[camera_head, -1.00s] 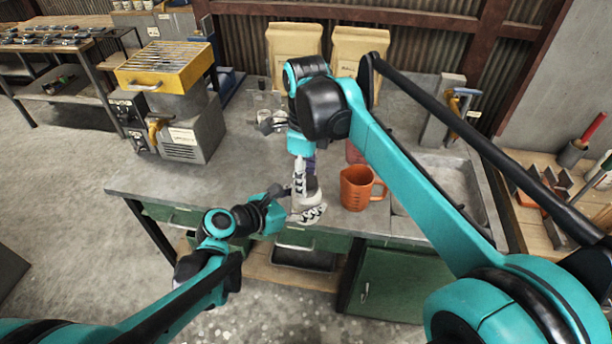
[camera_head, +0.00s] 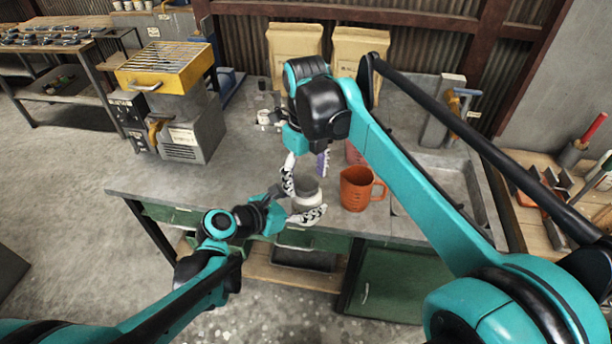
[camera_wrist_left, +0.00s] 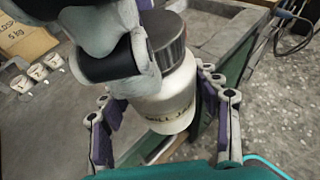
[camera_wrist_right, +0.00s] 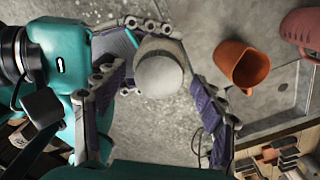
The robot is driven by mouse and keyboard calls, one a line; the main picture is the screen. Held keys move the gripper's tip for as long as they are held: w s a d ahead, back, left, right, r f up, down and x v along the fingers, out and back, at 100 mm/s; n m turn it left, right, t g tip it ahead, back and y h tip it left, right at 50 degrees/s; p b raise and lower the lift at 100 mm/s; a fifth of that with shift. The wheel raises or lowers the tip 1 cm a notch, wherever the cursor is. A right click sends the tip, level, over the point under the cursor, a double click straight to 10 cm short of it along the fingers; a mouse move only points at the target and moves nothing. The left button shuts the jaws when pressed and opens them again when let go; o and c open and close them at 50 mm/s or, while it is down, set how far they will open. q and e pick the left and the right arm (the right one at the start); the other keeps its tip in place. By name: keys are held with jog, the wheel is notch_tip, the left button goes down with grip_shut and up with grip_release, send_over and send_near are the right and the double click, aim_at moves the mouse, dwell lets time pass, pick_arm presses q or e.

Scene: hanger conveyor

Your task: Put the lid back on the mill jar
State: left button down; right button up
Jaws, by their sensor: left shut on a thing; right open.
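The mill jar (camera_head: 307,203) is a white jar at the front edge of the bench. It also shows in the left wrist view (camera_wrist_left: 165,103). The dark grey lid (camera_wrist_left: 168,36) sits on its top and looks level, with no clear gap. The lid shows from above in the right wrist view (camera_wrist_right: 160,76). My left gripper (camera_head: 306,214) is shut around the jar's body and holds it upright. My right gripper (camera_head: 305,172) is open above the lid, its fingers spread to either side. One right finger partly hides the lid in the left wrist view.
An orange jug (camera_head: 356,188) stands close to the right of the jar, with a reddish container (camera_head: 355,152) behind it. Two paper bags (camera_head: 294,50) stand at the back. A sink (camera_head: 450,190) is on the right.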

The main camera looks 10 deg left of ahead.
jog(key=shift+r, duration=2.25)
jog(key=shift+c, duration=0.3)
